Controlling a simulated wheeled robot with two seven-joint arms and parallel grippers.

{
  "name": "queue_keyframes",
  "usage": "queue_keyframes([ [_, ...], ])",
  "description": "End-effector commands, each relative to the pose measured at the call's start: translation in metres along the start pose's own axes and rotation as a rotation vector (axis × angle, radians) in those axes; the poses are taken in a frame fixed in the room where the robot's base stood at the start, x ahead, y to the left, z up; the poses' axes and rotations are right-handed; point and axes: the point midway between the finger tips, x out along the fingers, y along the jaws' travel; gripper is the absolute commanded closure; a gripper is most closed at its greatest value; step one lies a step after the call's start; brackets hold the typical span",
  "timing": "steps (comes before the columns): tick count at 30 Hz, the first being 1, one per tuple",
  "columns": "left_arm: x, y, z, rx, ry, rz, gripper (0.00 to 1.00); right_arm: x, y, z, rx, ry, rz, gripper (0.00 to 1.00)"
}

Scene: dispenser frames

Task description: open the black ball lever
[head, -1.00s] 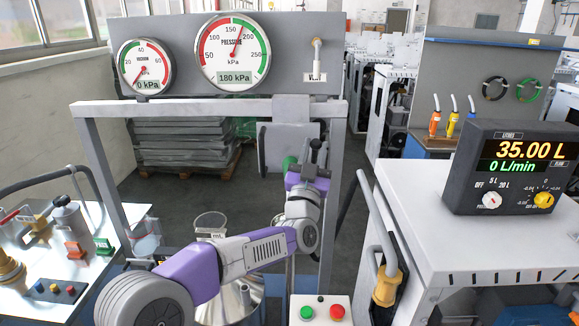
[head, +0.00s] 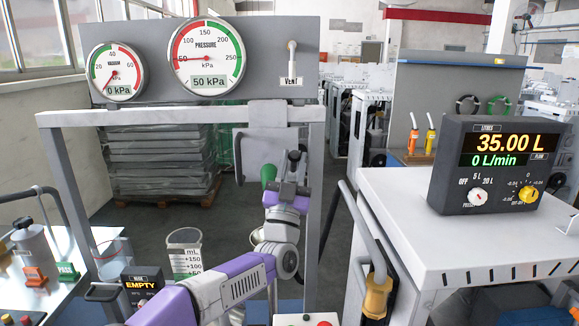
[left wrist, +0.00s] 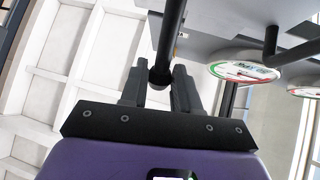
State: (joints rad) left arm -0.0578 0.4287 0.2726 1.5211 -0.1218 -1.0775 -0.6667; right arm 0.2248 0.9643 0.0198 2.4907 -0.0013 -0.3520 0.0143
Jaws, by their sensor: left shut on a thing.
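The black ball lever (left wrist: 170,45) shows in the left wrist view as a dark rod with a round ball end between my fingers. My left gripper (left wrist: 159,88) is shut on the ball end. My right gripper is not in view.
The pressure gauge (head: 208,52) reads 50 kPa and the vacuum gauge (head: 116,70) 0 kPa. A litre display (head: 497,165) reads 35.00 L and 0 L/min on the right cabinet. A measuring beaker (head: 185,252) and a display (head: 142,284) reading EMPTY stand lower left.

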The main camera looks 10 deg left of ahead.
Motion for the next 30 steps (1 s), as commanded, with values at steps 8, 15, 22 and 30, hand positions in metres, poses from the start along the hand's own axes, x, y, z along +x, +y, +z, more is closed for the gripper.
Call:
queue_keyframes([
  [8,-0.001,0.002,0.001,0.000,-0.002,0.004,0.62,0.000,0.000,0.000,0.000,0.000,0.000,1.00],
  [15,-0.001,0.001,0.001,0.000,-0.001,0.002,0.58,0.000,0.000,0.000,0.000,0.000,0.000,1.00],
  [22,-0.011,0.001,0.001,0.001,-0.002,0.002,0.58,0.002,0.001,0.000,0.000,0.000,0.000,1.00],
  [30,-0.050,0.001,0.002,0.000,-0.004,0.004,0.58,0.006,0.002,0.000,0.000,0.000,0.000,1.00],
])
